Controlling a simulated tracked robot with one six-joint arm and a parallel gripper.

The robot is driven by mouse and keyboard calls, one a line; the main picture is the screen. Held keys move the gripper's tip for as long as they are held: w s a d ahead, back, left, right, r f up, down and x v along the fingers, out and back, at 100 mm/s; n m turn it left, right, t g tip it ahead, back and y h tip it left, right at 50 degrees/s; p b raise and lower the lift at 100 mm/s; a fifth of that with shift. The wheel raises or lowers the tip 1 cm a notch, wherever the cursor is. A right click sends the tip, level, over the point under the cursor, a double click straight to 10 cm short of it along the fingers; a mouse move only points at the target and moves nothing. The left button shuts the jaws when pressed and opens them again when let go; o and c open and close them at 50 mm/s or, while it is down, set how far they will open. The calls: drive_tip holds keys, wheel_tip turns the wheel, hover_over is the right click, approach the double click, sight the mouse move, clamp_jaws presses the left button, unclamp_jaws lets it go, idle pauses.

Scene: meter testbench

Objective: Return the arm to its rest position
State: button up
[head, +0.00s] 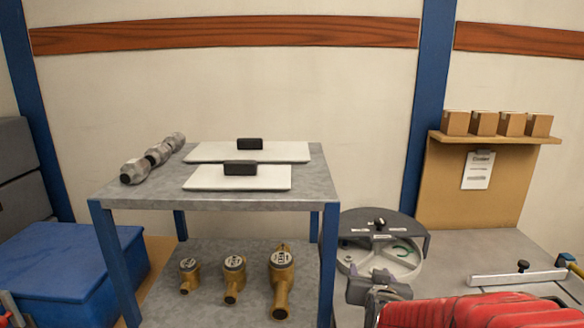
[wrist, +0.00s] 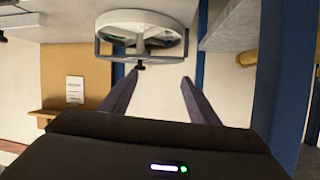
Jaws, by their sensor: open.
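My arm, in a red cover (head: 470,311), reaches in from the lower right of the head view. My gripper (head: 368,290) is at its end, in front of a round white fixture (head: 350,262) on the grey bench; its fingers are hard to make out there. In the wrist view, which looks upside down, my gripper (wrist: 160,77) has its two dark fingers apart with nothing between them. The round fixture (wrist: 112,22) shows beyond the fingertips, and I cannot tell the gap between them.
A grey two-level rack (head: 125,196) holds white plates and grey fittings on top, and brass meters (head: 281,280) below. A blue bin (head: 70,265) stands at left. A shelf (head: 500,138) with small boxes hangs at right. A pale bar fixture (head: 515,279) lies behind my arm.

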drive_tip(key=s+a+r+n+g+y, duration=0.1)
drive_tip(key=s+g, duration=0.3)
drive_tip(key=s, duration=1)
drive_tip(key=s+a+r+n+g, duration=0.1)
drive_tip(key=s+a+g, duration=0.1)
drive_tip(key=s, duration=1.2)
drive_tip(key=shift+s+a+r+n+g+y, duration=0.15)
drive_tip(key=shift+s+r+n+g+y, duration=0.2)
drive_tip(key=shift+g, duration=0.55)
